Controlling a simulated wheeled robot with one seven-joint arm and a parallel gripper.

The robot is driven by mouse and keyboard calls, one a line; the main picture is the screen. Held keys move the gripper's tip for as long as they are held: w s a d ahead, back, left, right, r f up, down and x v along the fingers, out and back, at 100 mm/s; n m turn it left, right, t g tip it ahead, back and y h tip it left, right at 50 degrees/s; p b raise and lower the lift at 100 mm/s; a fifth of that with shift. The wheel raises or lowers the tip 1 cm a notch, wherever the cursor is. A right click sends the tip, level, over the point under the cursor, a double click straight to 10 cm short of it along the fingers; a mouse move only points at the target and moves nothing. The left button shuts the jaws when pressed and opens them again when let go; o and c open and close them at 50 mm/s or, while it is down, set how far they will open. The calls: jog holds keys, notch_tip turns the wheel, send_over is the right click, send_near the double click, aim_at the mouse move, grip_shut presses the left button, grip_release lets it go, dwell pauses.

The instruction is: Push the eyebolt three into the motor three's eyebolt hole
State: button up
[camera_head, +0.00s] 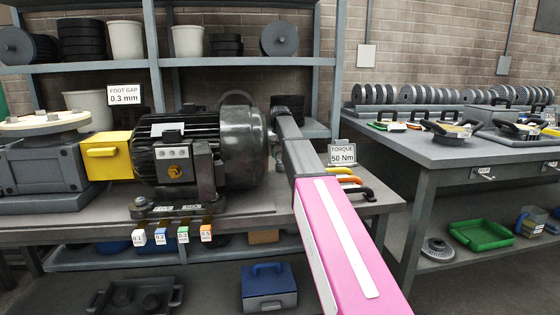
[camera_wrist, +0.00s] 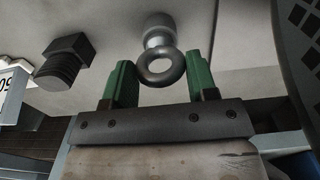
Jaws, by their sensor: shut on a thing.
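The black finned motor (camera_head: 205,145) sits on the bench in the head view. Its eyebolt hole cannot be made out. My gripper (camera_head: 273,134) is at the right end of the motor in the head view, small and partly hidden. In the wrist view my gripper (camera_wrist: 160,82) has its two green fingers on either side of the ring of a grey metal eyebolt (camera_wrist: 160,68) and is shut on it. The eyebolt's shank points away from the gripper, over a pale grey surface. I cannot tell whether its tip touches anything.
A dark square-headed bolt (camera_wrist: 65,60) is left of the eyebolt in the wrist view. A yellow box (camera_head: 108,155) adjoins the motor's left side. Small numbered blocks (camera_head: 183,234) hang at the bench front. A torque sign (camera_head: 342,154) and coloured-handled tools (camera_head: 350,183) are right of my arm.

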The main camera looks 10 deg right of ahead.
jog(key=shift+r, duration=0.15)
jog(key=shift+r, duration=2.8)
